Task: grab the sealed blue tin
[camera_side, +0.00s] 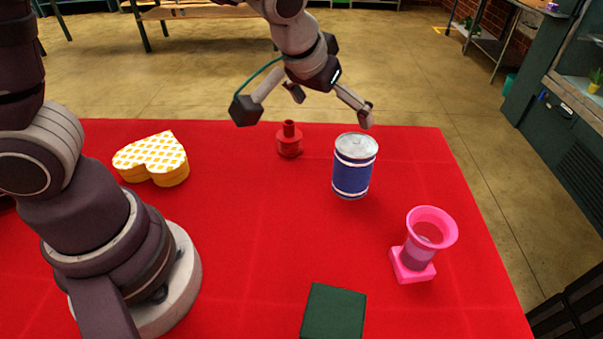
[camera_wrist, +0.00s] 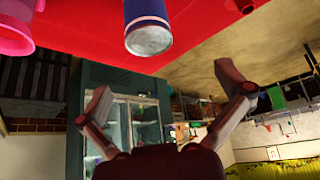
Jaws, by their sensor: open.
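The blue tin (camera_side: 353,172) stands upright on the red table, with silver bands and a closed silver lid. It also shows in the wrist view (camera_wrist: 148,22), upside down at the top of the picture, beyond the fingers. My gripper (camera_side: 308,112) is open and empty. In the side view it hangs above the far part of the table, to the left of the tin and higher than its lid. Its right finger appears near the tin's top in the picture, but the fingers are not around the tin. The open fingers also show in the wrist view (camera_wrist: 163,82).
A red bottle-shaped thing (camera_side: 289,145) stands left of the tin. A pink cup-like vessel (camera_side: 418,250) stands front right. A yellow heart-shaped box (camera_side: 155,165) lies at the left and a dark green block (camera_side: 334,312) in front. The red table (camera_side: 250,230) is clear mid-left.

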